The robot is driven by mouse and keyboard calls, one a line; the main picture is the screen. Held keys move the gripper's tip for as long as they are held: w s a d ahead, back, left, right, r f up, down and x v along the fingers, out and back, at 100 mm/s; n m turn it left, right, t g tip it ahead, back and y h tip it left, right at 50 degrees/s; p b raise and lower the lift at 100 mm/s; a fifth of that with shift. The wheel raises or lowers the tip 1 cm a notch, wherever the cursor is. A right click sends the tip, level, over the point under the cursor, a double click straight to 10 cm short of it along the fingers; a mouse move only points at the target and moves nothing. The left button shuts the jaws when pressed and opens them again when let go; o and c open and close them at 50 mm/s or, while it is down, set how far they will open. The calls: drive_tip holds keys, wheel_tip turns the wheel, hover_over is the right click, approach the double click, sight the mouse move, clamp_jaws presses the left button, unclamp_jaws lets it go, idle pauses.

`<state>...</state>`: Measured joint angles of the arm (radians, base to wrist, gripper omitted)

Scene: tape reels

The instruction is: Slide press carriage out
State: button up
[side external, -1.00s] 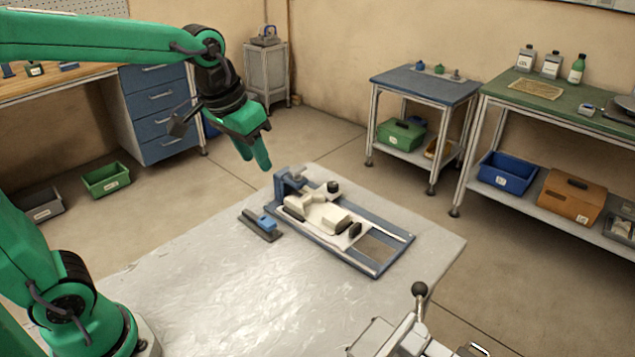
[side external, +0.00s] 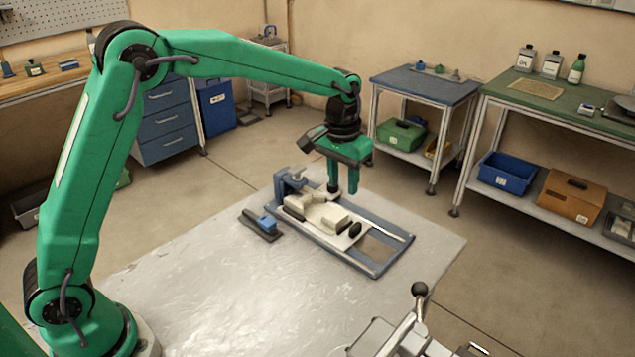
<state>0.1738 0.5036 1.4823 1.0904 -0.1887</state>
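The press (side external: 380,266) lies on the silvery sheet, a blue-grey frame with long rails and a blue upright at its far left end. The pale carriage (side external: 353,240) sits between the rails, with cream blocks (side external: 325,217) and dark end pieces on top. My gripper (side external: 344,190) points down at the carriage's far side, its two green fingers apart with a gap between them. The left finger stands over the spot of a small dark knob, mostly hidden now. I cannot tell whether a finger touches it.
A small blue and dark tool (side external: 261,224) lies left of the press. A lever with a black ball (side external: 419,289) stands at the near edge. The silvery sheet (side external: 200,275) is clear at front left. A blue-topped table (side external: 395,84) and green bench (side external: 590,120) stand behind.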

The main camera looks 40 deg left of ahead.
hover_over(356, 226)
drive_tip(key=shift+g, duration=0.4)
wheel_tip(356, 226, down, 5)
drive_tip(key=shift+f, duration=0.2)
drive_tip(key=shift+f, duration=3.9)
clamp_jaws()
